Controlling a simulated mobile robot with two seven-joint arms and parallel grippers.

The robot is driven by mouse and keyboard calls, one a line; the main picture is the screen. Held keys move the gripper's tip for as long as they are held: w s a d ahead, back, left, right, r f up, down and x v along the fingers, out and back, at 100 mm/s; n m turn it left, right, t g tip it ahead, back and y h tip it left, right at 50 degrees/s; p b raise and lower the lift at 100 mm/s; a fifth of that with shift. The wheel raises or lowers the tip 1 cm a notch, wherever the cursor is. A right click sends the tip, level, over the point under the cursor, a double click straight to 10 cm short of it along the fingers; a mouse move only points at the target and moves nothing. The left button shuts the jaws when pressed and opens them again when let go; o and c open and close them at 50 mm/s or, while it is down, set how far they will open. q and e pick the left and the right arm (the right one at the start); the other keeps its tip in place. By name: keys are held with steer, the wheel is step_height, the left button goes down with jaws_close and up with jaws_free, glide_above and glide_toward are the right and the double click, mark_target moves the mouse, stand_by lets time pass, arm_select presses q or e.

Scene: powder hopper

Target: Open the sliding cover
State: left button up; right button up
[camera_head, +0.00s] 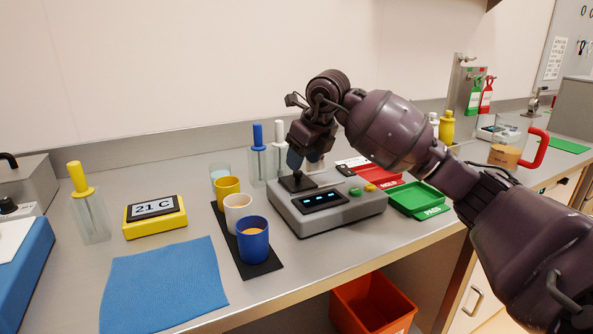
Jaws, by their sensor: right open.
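A grey device (345,207) with a lit display stands in the middle of the bench. A dark square plate (298,184) with a small raised part lies on its top at the back left; it looks like the sliding cover, but I cannot tell for sure. My right gripper (304,163) points down just above this plate, with its fingers apart. The fingertips partly hide the raised part, and I cannot tell whether they touch it. My left gripper is not in view.
Yellow, white and blue cups (253,243) stand on a black mat (262,269) left of the device. A green tray (420,200) and a red tray (368,168) lie to its right. A blue cloth (165,284) covers the front left. An orange bin (372,303) sits below the bench.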

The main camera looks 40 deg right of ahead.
mark_target(298, 177)
steer(key=shift+x, duration=1.55)
steer(key=shift+r, duration=0.1)
steer(key=shift+c, duration=0.5)
steer(key=shift+d, duration=0.1)
jaws_close()
